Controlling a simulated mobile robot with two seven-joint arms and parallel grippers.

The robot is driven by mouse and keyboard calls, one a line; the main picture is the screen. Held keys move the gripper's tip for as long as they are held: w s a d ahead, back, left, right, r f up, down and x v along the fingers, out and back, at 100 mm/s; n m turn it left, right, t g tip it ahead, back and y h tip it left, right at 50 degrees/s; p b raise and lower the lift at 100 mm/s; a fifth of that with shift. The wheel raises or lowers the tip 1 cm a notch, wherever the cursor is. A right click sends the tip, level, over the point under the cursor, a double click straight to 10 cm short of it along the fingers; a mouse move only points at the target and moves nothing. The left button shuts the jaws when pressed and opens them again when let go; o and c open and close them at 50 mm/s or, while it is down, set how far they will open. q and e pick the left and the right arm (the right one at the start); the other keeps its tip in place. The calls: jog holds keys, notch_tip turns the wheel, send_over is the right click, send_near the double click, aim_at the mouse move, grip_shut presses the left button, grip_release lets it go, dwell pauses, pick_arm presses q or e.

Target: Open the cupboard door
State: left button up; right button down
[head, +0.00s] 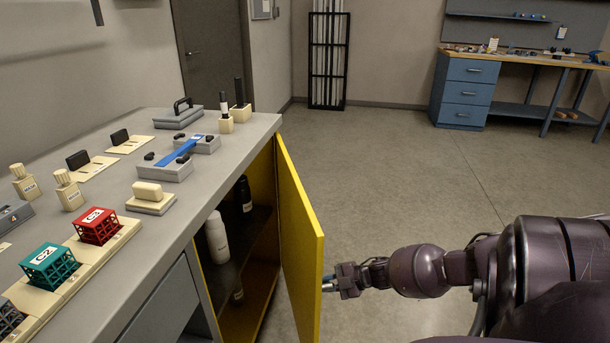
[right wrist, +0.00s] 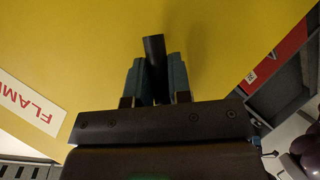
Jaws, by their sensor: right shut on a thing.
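The yellow cupboard door (head: 301,245) stands swung out from the grey cabinet, roughly edge-on in the head view. Its outer face fills much of the right wrist view (right wrist: 70,50). My right gripper (head: 329,284) is at the door's outer face. In the right wrist view my right gripper (right wrist: 156,80) has its two fingers shut on the dark door handle (right wrist: 154,50). The cupboard's inside is visible, with a white bottle (head: 217,238) and a dark bottle (head: 244,194) on a shelf. My left gripper is not in view.
The grey countertop (head: 250,125) holds a red rack (head: 98,226), a green rack (head: 50,266) and several small blocks. A label (right wrist: 28,105) is on the door. The floor (head: 400,180) beyond the door is clear up to a blue workbench (head: 466,92).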

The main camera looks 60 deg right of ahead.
jog(key=shift+d+r, duration=0.15)
jog(key=shift+d, duration=0.05)
jog(key=c, duration=1.1)
grip_release()
jog(key=shift+o, duration=0.2)
jog(key=shift+s, duration=0.15)
jog(key=p+v, duration=0.2)
jog(key=v, duration=0.8)
jog(key=shift+s, duration=0.25)
jog(key=shift+d+r, duration=0.1)
